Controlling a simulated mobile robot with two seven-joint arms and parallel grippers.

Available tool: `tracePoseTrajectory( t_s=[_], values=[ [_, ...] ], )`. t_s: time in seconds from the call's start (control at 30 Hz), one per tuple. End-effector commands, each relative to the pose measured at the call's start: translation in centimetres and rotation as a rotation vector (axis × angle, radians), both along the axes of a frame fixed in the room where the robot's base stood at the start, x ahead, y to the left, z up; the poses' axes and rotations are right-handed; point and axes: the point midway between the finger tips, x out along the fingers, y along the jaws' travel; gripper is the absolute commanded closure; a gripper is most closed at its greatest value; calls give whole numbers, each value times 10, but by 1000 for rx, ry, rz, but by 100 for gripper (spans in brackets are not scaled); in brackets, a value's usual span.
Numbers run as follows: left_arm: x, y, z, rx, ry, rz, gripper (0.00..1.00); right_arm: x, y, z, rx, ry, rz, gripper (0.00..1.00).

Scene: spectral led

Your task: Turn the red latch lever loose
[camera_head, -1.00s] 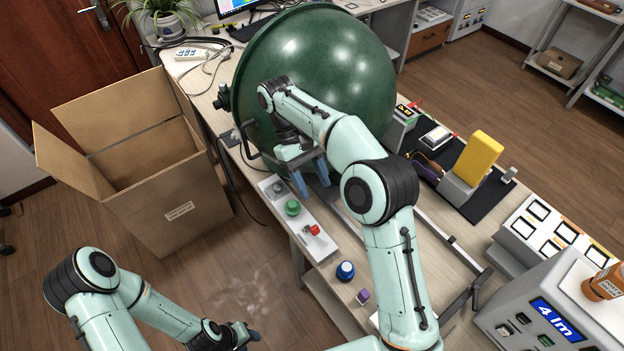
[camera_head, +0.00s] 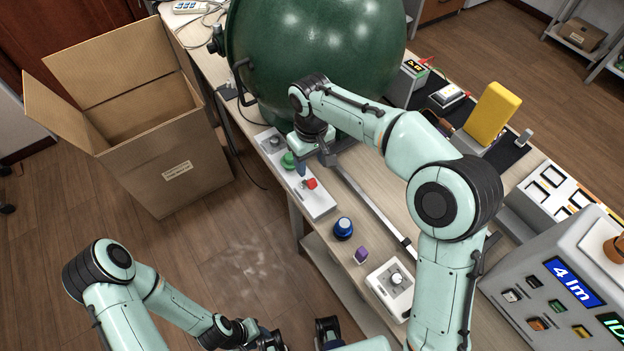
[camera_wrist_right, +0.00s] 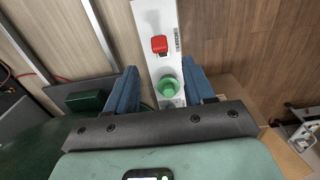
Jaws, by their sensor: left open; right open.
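The red latch lever (camera_head: 311,184) is a small red piece on a long white plate (camera_head: 318,206) at the table's left edge. It also shows in the right wrist view (camera_wrist_right: 159,44), just beyond the fingertips. A green knob (camera_head: 288,160) sits on the same plate, behind the lever in the head view. My right gripper (camera_wrist_right: 162,88) is open above the plate, its blue fingers on either side of the green knob in the wrist view. Whether they touch anything is unclear. My left gripper (camera_head: 268,340) is low at the bottom edge, open and empty, away from the table.
A large green sphere (camera_head: 310,60) stands behind my right gripper. A blue knob (camera_head: 343,228), a purple block (camera_head: 361,255) and a white box with a knob (camera_head: 390,290) lie nearer. A metal rail (camera_head: 365,200) runs beside the plate. An open cardboard box (camera_head: 165,160) stands left.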

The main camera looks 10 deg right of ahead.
Motion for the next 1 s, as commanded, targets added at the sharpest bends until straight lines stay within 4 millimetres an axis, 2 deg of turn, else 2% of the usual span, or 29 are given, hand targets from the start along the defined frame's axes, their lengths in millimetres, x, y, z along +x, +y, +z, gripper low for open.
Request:
tracePoseTrajectory(
  t_s=[0.03, 0.1, 0.33, 0.5, 0.8, 0.83, 0.97, 1.0],
  values=[
    [-2, 0, -3, 0, 2, 0, 57, -1, -1, -15, -2, 5, 0, 47],
    [-3, 0, -6, 0, 3, 0, 57, -1, -1, -30, -2, 6, 0, 47],
    [-5, 0, -9, 0, 6, 0, 57, 0, 0, -66, -1, 4, -1, 47],
    [-5, 0, -10, 0, 7, 0, 57, 0, -1, -78, -1, 2, -1, 47],
    [-5, 0, -10, 0, 7, 0, 57, 0, 0, -79, 0, 1, -1, 47],
    [-5, 0, -10, 0, 7, 0, 57, 0, 0, -79, 0, 1, -1, 53],
    [-5, 0, -10, 0, 7, 0, 57, 0, 0, -79, 0, 1, -1, 96],
    [-5, 0, -10, 0, 7, 0, 57, 0, 0, -79, 0, 1, -1, 100]
  ],
)
